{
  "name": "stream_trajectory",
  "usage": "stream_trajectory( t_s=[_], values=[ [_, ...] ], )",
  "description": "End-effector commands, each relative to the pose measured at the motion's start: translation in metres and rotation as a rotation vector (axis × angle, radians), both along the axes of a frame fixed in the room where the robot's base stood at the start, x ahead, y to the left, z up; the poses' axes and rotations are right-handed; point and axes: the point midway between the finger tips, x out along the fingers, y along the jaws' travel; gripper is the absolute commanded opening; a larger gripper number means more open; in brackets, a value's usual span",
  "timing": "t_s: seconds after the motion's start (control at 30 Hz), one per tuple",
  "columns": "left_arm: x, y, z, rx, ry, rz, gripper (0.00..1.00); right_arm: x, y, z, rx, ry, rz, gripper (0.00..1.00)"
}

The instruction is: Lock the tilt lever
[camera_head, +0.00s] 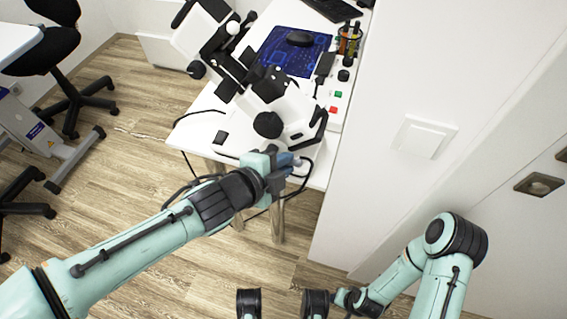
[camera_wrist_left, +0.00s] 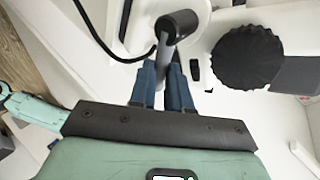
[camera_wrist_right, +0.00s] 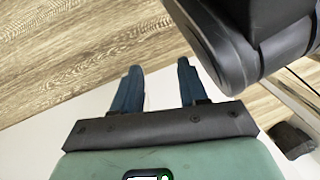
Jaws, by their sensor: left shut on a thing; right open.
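The tilt lever (camera_wrist_left: 177,24) is a short dark cylinder on a grey stem, in the left wrist view, close to the white body of a machine. My left gripper (camera_wrist_left: 166,72) is shut on its stem, one blue finger on each side. In the head view the left gripper (camera_head: 288,160) is at the front of the white and black machine (camera_head: 295,112), and the lever is hidden there behind the fingers. My right gripper (camera_wrist_right: 160,68) is open and empty in its wrist view, away from the machine.
A ribbed black knob (camera_wrist_left: 247,57) sits right of the lever; it also shows in the head view (camera_head: 268,124). A blue mat (camera_head: 285,62) with a black mouse (camera_head: 300,38) lies behind the machine. Cables hang at the table's front edge. A white wall panel (camera_head: 385,160) stands to the right.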

Motion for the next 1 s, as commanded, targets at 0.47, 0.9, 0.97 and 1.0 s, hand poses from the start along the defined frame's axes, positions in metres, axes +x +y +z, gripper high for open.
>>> stream_trajectory(
  t_s=[0.47,0.9,0.97,1.0],
  values=[
    [0.0,0.001,-0.001,0.013,-0.002,0.002,0.24,-0.003,0.0,-0.002,0.0,0.009,0.0,0.43],
    [-0.003,0.003,0.002,0.011,-0.002,0.001,0.28,0.003,0.001,0.004,0.0,-0.012,0.001,0.43],
    [-0.006,0.005,0.005,0.011,-0.002,0.002,0.28,0.009,0.002,0.01,-0.001,-0.033,0.002,0.43],
    [-0.008,0.006,0.008,0.01,-0.003,0.001,0.28,0.014,0.003,0.016,-0.002,-0.05,0.004,0.43]
  ],
)
